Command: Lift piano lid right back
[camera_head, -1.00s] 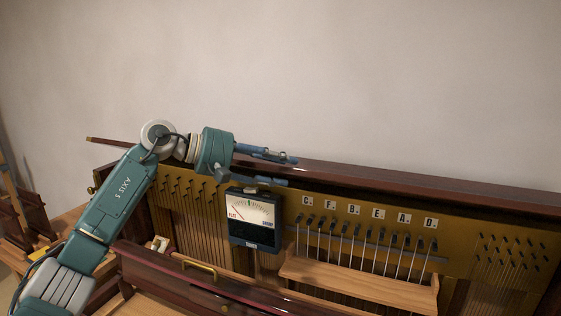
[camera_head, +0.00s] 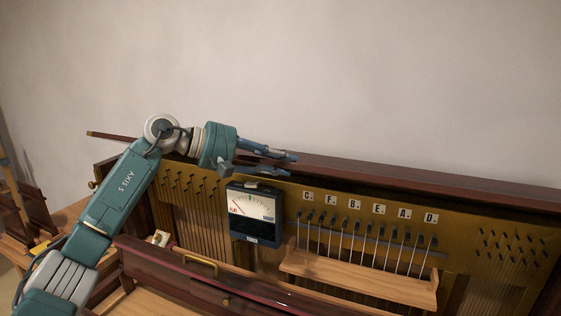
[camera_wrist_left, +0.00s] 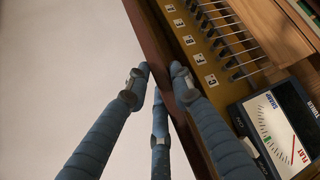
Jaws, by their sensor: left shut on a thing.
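The piano lid (camera_head: 430,180) is a long dark reddish-brown board along the top back of the piano; it also shows in the left wrist view (camera_wrist_left: 147,30). Its left part is behind my arm. My left gripper (camera_head: 288,165) is at the lid's edge, left of the middle. In the left wrist view its fingers (camera_wrist_left: 160,75) straddle the board, one on the wall side and one on the panel side, and it is shut on the lid. My right gripper is in neither view.
A tuner box with a needle dial (camera_head: 253,213) hangs on the gold panel (camera_head: 460,228) just below my gripper. Letter tags, pins and rods line the panel above a wooden shelf (camera_head: 360,280). A dark front board with a brass handle (camera_head: 203,264) lies nearer. The wall (camera_head: 350,70) behind is bare.

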